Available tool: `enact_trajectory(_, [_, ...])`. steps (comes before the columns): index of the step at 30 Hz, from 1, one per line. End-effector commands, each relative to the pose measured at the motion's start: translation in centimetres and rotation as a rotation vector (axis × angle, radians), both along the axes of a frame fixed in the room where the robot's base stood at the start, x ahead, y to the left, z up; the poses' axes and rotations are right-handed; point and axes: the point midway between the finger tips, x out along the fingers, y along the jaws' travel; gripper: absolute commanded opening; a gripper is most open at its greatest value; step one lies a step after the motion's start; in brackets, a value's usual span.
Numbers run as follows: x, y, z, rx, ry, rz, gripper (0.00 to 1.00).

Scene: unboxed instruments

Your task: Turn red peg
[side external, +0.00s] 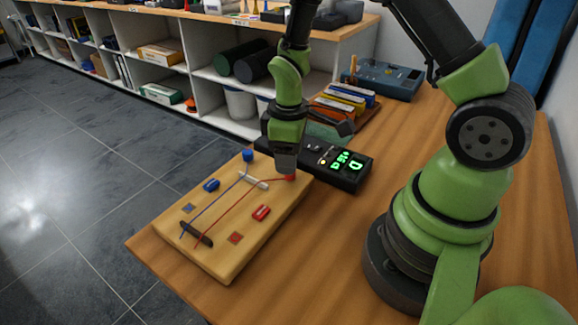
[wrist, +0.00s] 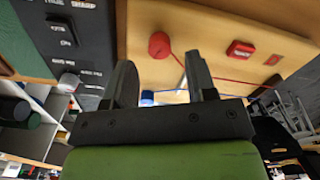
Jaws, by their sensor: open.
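The wooden board (side external: 215,255) lies on the table with a red string and a blue string stretched along it. The red peg (side external: 290,178) stands at its far right corner, at the end of the red string; it also shows in the wrist view (wrist: 159,46). The blue peg (side external: 248,156) stands at the far left corner. My gripper (side external: 284,172) points down at the red peg, which it partly hides in the side view. In the wrist view my gripper (wrist: 161,62) is open, with the red peg just beyond its fingertips, roughly centred between them. I cannot tell whether they touch it.
A black box with green lit figures (side external: 342,164) sits close behind the red peg. A red block (side external: 261,212) and a blue block (side external: 211,185) lie on the board. A rack of coloured bars (side external: 345,100) and a blue-grey device (side external: 385,78) stand farther back.

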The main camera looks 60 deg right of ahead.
Motion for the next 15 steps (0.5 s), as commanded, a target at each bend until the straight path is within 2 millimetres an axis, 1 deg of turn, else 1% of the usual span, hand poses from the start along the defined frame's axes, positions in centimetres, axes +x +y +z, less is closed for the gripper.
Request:
enact_trajectory(1, [-0.1,0.0,-0.9,0.001,0.005,-0.002,0.52])
enact_trajectory(6, [0.0,0.0,-2.7,0.001,0.001,-0.001,0.52])
enact_trajectory(10, [0.0,0.0,-3.3,0.0,-0.001,-0.002,0.52])
enact_trajectory(15, [0.0,0.0,-3.4,0.001,-0.002,-0.002,0.52])
